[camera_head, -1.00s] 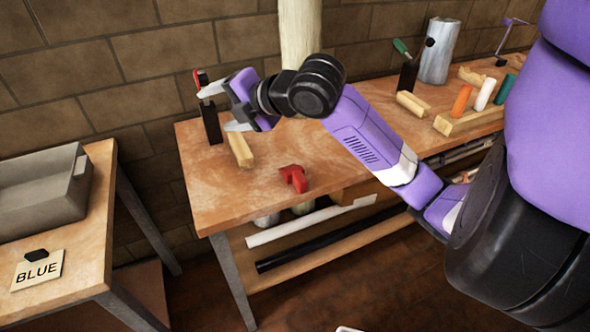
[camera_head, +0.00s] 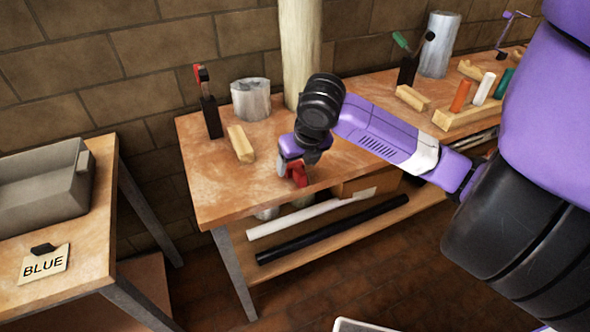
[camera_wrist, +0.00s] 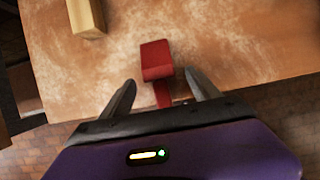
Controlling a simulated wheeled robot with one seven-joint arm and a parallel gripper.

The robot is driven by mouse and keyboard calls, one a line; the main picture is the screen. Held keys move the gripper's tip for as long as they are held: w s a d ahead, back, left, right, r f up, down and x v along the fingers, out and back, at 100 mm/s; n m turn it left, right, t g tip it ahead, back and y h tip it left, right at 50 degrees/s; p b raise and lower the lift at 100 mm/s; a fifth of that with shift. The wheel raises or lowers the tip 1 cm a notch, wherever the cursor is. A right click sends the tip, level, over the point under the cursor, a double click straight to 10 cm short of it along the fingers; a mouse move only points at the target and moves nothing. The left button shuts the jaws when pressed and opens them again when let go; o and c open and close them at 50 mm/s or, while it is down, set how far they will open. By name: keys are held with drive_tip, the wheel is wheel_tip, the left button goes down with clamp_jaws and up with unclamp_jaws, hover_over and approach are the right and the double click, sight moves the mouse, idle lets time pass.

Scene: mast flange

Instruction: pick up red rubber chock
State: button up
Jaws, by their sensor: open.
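The red rubber chock (camera_head: 297,175) sits near the front edge of the wooden workbench (camera_head: 215,190). In the head view it is partly hidden by my gripper (camera_head: 292,168), which points down over it. In the wrist view the chock (camera_wrist: 157,64) lies just ahead of and between the two fingertips of my gripper (camera_wrist: 160,84). The fingers are spread apart and nothing is held. I cannot tell whether a finger touches the chock.
A wooden block (camera_head: 240,143), a black holder (camera_head: 211,117) and a grey metal cylinder (camera_head: 251,100) stand behind on the bench. A pale post (camera_head: 299,50) rises at the back. A grey bin (camera_head: 45,185) and BLUE card (camera_head: 45,265) are on the left table.

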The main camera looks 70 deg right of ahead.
drive_tip(key=shift+x, duration=1.3)
drive_tip(key=shift+a, duration=0.1)
drive_tip(key=c, duration=1.5)
drive_tip(key=shift+r, duration=0.1)
drive_tip(key=shift+c, duration=0.2)
